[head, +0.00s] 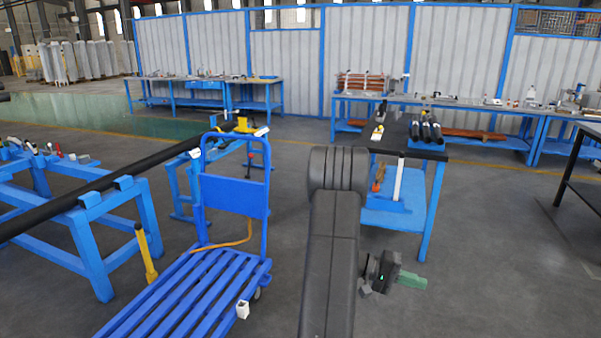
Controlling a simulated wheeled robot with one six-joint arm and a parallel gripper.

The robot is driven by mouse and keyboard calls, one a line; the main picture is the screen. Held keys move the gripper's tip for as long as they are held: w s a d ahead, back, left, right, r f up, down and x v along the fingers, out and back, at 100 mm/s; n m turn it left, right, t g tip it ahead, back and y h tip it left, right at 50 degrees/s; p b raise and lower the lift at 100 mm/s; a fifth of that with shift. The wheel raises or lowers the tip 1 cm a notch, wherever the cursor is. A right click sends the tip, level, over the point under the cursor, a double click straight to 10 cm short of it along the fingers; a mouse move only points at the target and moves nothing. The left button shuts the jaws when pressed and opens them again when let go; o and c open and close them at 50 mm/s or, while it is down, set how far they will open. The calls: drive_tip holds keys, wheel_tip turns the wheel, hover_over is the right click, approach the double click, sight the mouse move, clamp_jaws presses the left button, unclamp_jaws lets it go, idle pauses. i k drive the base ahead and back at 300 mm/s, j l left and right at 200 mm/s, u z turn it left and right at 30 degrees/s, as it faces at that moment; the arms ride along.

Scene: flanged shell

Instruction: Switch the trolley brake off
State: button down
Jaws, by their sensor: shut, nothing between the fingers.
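The blue trolley (187,299) stands left of centre, with a slatted deck and an upright hoop handle carrying a blue panel. A small white block (243,309) sits at the deck's right edge. I cannot tell for certain which of these is the brake, or its setting. My gripper (422,284), with green fingers, is shut and empty. It is right of the trolley and well apart from it, pointing right, partly behind my dark arm.
A blue workbench frame (84,247) with a long black pipe (110,180) stands close left of the trolley. A blue table (420,218) with dark pipes stands behind my gripper. A dark table (585,165) is at the right edge. Floor between is clear.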

sight(250, 155)
drive_tip(key=i+l+u, duration=0.2)
drive_tip(key=i, duration=0.35)
drive_tip(key=i+u, duration=0.25)
drive_tip(key=i, duration=0.3)
drive_tip(key=i+l+u, duration=0.2)
drive_tip(key=i, duration=0.3)
drive_tip(key=i+l+u, duration=0.2)
drive_tip(key=u, duration=0.2)
drive_tip(key=i+l+u, duration=0.55)
drive_tip(key=l+u, duration=0.25)
drive_tip(key=i+l+u, duration=0.2)
drive_tip(key=l+u, duration=0.6)
drive_tip(key=i+l, duration=0.05)
